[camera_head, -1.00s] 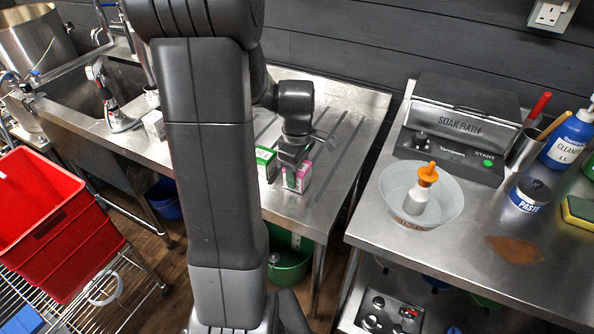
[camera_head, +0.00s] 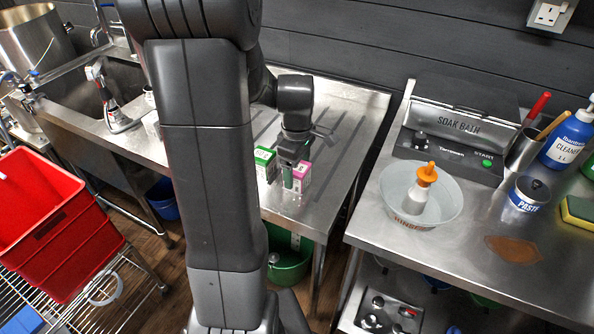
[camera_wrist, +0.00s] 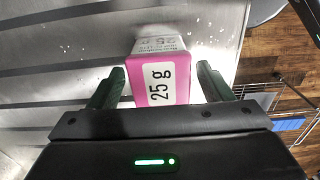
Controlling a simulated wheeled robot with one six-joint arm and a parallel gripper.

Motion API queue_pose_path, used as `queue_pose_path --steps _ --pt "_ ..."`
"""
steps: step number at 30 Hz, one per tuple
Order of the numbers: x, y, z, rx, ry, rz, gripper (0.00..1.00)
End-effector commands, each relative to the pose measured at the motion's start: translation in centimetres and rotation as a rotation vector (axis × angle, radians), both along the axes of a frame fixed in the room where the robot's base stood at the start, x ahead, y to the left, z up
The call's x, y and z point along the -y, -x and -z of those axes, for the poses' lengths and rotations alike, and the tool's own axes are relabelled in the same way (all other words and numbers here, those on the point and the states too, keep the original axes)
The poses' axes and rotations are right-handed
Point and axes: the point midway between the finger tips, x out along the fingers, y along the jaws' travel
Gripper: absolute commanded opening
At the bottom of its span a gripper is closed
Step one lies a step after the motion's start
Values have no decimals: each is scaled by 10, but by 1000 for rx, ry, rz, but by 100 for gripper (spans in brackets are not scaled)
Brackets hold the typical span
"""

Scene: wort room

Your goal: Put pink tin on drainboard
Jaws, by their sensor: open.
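The pink tin (camera_head: 301,177), a small box with a pink top and pale sides, stands on the metal drainboard (camera_head: 333,135) near its front edge. In the wrist view the pink tin (camera_wrist: 161,80) shows a white "25 g" label and lies between my two green fingers. My gripper (camera_head: 288,175) is open around it in the head view; in the wrist view my gripper (camera_wrist: 158,88) has gaps on both sides of the tin. A green box (camera_head: 264,162) stands just left of my gripper on the drainboard.
The sink with its taps (camera_head: 108,95) is to the left. A counter on the right holds a white bowl (camera_head: 447,205) with an orange-capped bottle, a soak bath (camera_head: 450,150) and a paste tub (camera_head: 529,195). A green bucket (camera_head: 290,262) is below the drainboard.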

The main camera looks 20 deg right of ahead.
Motion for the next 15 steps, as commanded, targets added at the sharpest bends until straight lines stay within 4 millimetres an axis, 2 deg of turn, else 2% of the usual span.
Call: queue_pose_path --steps 1,9,15 --pt "0 -1 -12 5 3 0 72" --pt "0 -1 -71 5 3 0 72" --pt "0 0 -98 3 2 0 72"
